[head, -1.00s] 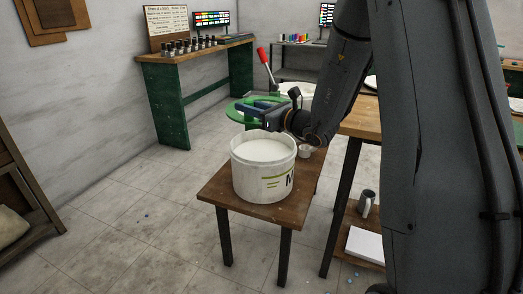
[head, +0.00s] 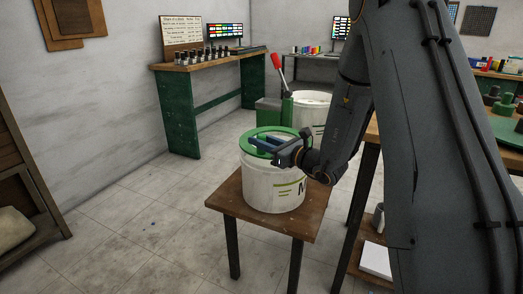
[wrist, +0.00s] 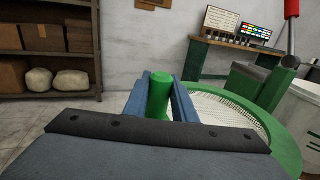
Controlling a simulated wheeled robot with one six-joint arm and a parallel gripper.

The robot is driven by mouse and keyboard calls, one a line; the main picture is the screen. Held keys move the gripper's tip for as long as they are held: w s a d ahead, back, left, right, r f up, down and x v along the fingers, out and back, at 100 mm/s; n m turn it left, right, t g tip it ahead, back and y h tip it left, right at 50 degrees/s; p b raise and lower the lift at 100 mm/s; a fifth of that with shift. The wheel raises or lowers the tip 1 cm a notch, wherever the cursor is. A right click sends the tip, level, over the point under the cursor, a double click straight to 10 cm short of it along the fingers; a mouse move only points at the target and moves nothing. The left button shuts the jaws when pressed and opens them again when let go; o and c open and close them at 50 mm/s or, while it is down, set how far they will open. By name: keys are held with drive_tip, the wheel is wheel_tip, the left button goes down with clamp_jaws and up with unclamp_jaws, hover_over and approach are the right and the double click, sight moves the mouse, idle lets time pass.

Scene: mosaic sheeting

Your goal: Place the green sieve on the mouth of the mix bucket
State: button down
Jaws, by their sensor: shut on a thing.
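The green sieve (head: 292,132) lies flat over the mouth of the white mix bucket (head: 272,188) in the head view. It covers most of the opening, but I cannot tell whether its rim touches the bucket all round. My gripper (head: 259,143) is above the sieve, its blue fingers level with it. In the wrist view my gripper (wrist: 160,84) is shut on the sieve's upright green handle (wrist: 159,98). The sieve's rim and pale mesh (wrist: 222,108) show to the right there. The bucket's mouth is hidden beneath the sieve.
The bucket stands on a small wooden table (head: 226,197). Behind it are a second white bucket (head: 313,108) and a green device with a red-handled lever (head: 277,64). A green-legged bench (head: 177,112) stands at the back. The floor at left is clear.

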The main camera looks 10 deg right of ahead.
drive_tip(key=shift+f, duration=1.7)
drive_tip(key=c, duration=1.5)
unclamp_jaws()
drive_tip(key=shift+o, duration=0.2)
